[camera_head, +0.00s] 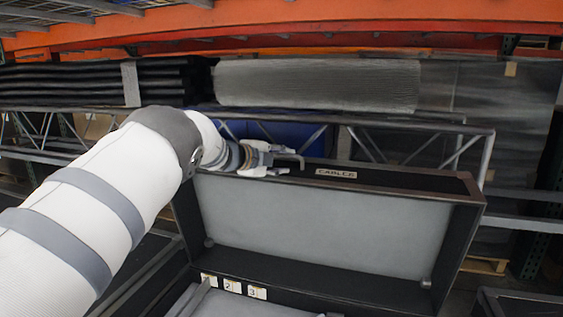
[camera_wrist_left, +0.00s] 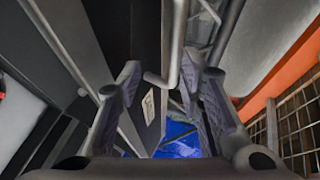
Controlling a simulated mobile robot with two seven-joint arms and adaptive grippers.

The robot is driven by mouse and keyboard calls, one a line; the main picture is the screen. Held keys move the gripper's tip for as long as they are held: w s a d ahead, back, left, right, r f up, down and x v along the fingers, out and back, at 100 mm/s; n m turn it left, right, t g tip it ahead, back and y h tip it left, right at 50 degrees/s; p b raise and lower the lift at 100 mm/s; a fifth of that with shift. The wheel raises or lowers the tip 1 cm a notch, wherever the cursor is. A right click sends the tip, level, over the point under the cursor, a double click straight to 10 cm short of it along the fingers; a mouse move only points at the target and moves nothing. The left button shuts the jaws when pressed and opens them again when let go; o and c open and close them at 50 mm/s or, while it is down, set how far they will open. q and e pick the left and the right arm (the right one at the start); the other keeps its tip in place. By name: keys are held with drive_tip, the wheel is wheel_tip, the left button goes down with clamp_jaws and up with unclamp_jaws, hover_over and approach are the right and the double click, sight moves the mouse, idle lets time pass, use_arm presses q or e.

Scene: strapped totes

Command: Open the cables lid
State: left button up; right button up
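The cables lid (camera_head: 320,225) stands raised behind its dark tote, its grey inner panel facing me. A "CABLES" label (camera_head: 336,173) is on its top edge, and a pale label (camera_wrist_left: 149,106) shows on the dark surface in the left wrist view. My left gripper (camera_head: 280,160) is at the lid's upper left edge, beside a bent grey handle (camera_head: 294,158). In the left wrist view its two fingers (camera_wrist_left: 160,75) are apart, with the bent rod of the handle (camera_wrist_left: 172,60) between them. I cannot tell whether they touch it. My right gripper is out of view.
Behind the lid are a metal rack rail (camera_head: 400,122), a wrapped grey roll (camera_head: 318,84), a blue container (camera_head: 270,133) and orange shelf beams (camera_head: 300,22). Another dark tote edge (camera_head: 515,302) is at lower right.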

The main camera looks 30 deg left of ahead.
use_arm(q)
drive_tip(key=shift+f, duration=0.15)
drive_tip(key=v, duration=1.2)
